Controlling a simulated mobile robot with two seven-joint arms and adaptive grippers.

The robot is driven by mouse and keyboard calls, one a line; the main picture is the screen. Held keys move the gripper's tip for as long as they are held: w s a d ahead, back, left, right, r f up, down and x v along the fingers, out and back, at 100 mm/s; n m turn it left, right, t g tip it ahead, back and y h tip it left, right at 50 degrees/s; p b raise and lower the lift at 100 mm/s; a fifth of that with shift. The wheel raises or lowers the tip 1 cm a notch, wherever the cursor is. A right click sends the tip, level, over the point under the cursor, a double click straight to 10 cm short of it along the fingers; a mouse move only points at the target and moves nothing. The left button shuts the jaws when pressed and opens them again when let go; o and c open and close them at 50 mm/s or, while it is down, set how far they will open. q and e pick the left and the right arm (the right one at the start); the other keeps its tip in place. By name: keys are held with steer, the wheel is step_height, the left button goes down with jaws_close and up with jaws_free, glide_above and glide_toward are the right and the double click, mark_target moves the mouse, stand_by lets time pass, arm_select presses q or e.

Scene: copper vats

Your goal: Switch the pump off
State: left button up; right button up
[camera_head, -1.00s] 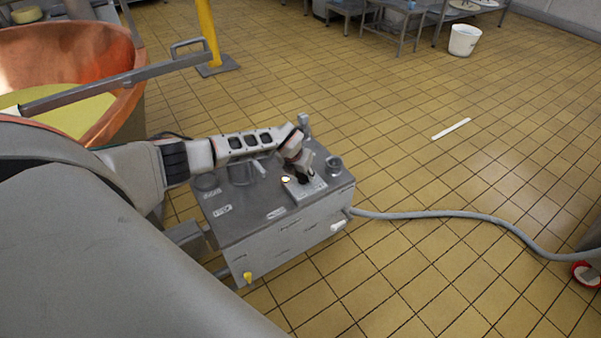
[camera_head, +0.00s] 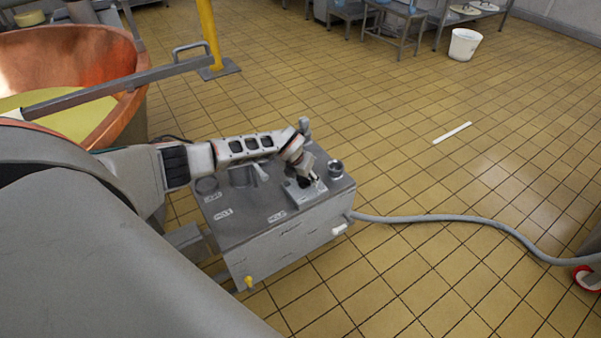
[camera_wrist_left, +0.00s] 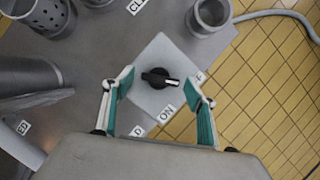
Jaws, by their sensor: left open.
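The pump unit is a grey metal box (camera_head: 240,225) on the floor in the head view. Its switch is a black rotary knob (camera_wrist_left: 160,78) on a small pale plate (camera_wrist_left: 150,52) in the left wrist view. An ON label (camera_wrist_left: 166,113) sits below the knob, and a partly hidden label ending in F (camera_wrist_left: 200,77) is to its right. The knob's bar lies nearly crosswise, with a pale mark at its right end. My left gripper (camera_wrist_left: 161,80) is open above the plate, one finger on each side of the knob; contact is unclear. My right gripper is not seen.
Metal cups (camera_wrist_left: 208,16) and a perforated cup (camera_wrist_left: 47,14) stand on the pump top. A grey hose (camera_head: 455,215) runs right across the floor. A copper vat (camera_head: 120,110) stands at the left. The tiled floor beyond is largely clear.

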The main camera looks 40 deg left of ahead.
arm_select(q)
steer(key=v, duration=1.1)
steer(key=shift+s+r, duration=0.2)
steer(key=shift+r, duration=0.1)
